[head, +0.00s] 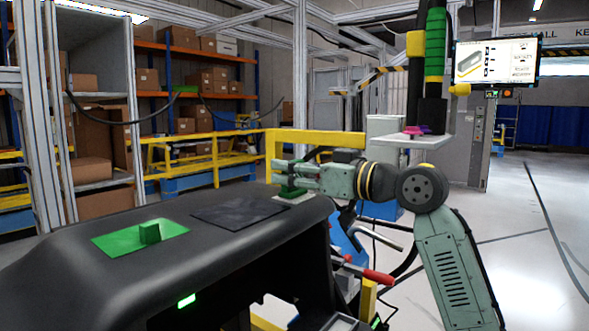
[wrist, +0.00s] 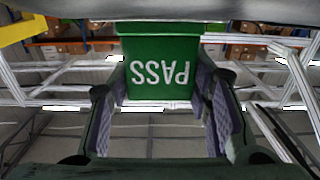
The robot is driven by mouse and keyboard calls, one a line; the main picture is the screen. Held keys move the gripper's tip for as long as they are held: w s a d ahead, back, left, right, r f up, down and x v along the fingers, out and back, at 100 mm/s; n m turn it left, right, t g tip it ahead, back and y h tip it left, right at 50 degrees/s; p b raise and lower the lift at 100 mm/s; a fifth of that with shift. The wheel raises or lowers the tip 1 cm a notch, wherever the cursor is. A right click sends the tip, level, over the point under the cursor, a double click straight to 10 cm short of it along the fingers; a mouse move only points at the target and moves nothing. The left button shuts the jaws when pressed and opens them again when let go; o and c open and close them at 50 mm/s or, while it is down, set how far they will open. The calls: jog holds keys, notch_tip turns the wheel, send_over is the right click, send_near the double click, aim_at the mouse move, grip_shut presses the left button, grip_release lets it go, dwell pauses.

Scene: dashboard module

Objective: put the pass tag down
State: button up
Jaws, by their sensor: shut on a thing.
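The pass tag is a green piece with white letters PASS, upside down in the wrist view (wrist: 160,72). My gripper (wrist: 162,105) is shut on it, with a grey padded finger at each side. In the head view my gripper (head: 291,180) is at the far right end of the black dashboard (head: 230,245), with the green of the tag (head: 290,190) low between the fingers. A pale flat patch (head: 295,199) shows just under it; I cannot tell whether the tag touches it.
A bright green plate (head: 112,243) with a small upright green block (head: 149,233) lies on the dashboard's left part. A dark flat square (head: 240,212) lies between it and my gripper. A red-handled clamp (head: 372,275) stands at the dashboard's right side.

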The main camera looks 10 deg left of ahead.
jog(key=o, duration=1.1)
jog(key=b+v, duration=0.3)
jog(key=v, duration=0.9)
